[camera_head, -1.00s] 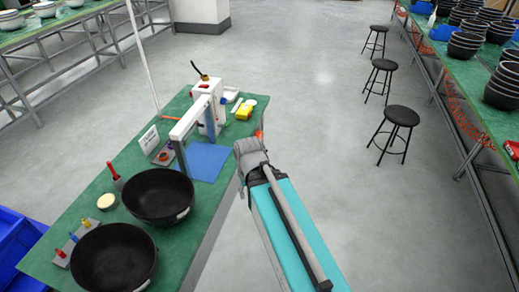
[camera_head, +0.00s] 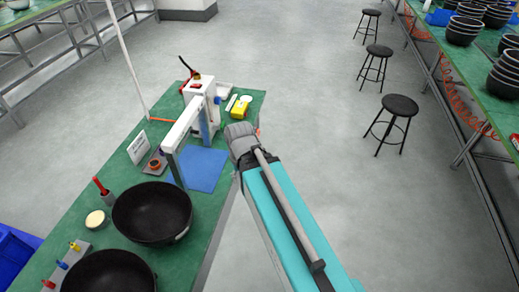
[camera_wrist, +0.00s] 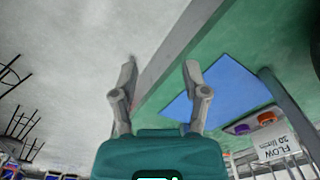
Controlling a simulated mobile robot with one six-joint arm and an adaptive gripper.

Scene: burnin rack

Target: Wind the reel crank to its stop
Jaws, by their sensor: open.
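I cannot make out a reel crank for certain. On the green bench (camera_head: 100,222) stands a white upright unit (camera_head: 201,92) with a black and red lever-like part (camera_head: 187,68) on top. A white horizontal beam (camera_head: 182,124) reaches from it over a blue mat (camera_head: 205,168). A small orange ring-shaped part (camera_head: 155,164) sits left of the beam. In the wrist view my gripper (camera_wrist: 159,68) is open and empty, its fingers apart over the bench edge, with the blue mat (camera_wrist: 225,90) beyond the right finger. In the head view my arm hides the fingers.
Two black bowls (camera_head: 152,210) (camera_head: 110,272) and a red-handled tool (camera_head: 103,188) stand on the near bench. A yellow item (camera_head: 240,108) lies right of the unit. Several black stools (camera_head: 396,112) and a right-hand bench (camera_head: 480,75) stand beyond open grey floor.

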